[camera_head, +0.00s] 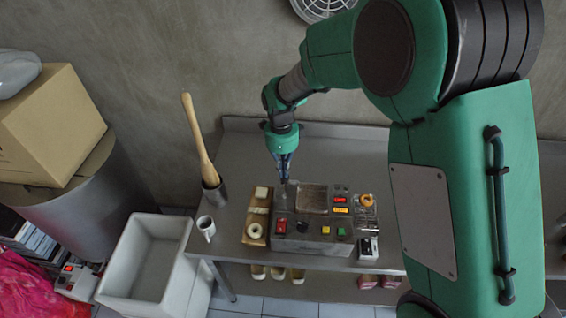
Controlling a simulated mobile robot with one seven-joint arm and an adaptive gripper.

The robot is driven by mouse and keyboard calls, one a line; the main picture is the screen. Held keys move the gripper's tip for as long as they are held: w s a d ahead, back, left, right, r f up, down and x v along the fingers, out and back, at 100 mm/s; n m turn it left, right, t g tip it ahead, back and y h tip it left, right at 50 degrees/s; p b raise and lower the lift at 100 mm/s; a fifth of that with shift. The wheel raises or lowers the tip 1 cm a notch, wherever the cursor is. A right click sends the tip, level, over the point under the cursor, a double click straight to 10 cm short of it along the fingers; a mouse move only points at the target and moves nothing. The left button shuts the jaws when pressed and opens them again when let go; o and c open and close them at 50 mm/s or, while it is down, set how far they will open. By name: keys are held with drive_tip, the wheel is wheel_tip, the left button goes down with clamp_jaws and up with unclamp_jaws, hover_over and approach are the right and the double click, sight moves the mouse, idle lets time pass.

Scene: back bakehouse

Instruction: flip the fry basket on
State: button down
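A grey control box (313,247) stands on the metal table. A red switch (340,200) and an orange switch (341,210) sit further back. Labels are too small to read, so I cannot tell which control is the fry basket's. My gripper (284,179) points down above the back left of the box. Its dark fingers look close together, but whether they are shut is unclear. No held object is visible.
A tray with pale rings (255,230) lies left of the box. A white mug (206,228) and a metal holder with a rolling pin (205,160) stand further left. A small device (368,247) is at the right. The table's back left (245,150) is clear.

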sight(283, 181)
drive_tip(key=shift+f, duration=0.35)
wheel_tip(283, 181, down, 7)
drive_tip(key=b, duration=0.3)
drive_tip(key=shift+r, duration=0.1)
idle(0.4)
wheel_tip(283, 181, up, 14)
drive_tip(key=p, duration=0.1)
drive_tip(key=shift+w+a+p, duration=0.25)
drive_tip(key=shift+w+p, duration=0.05)
drive_tip(key=shift+p, duration=0.05)
idle(0.4)
drive_tip(key=shift+d+r, duration=0.1)
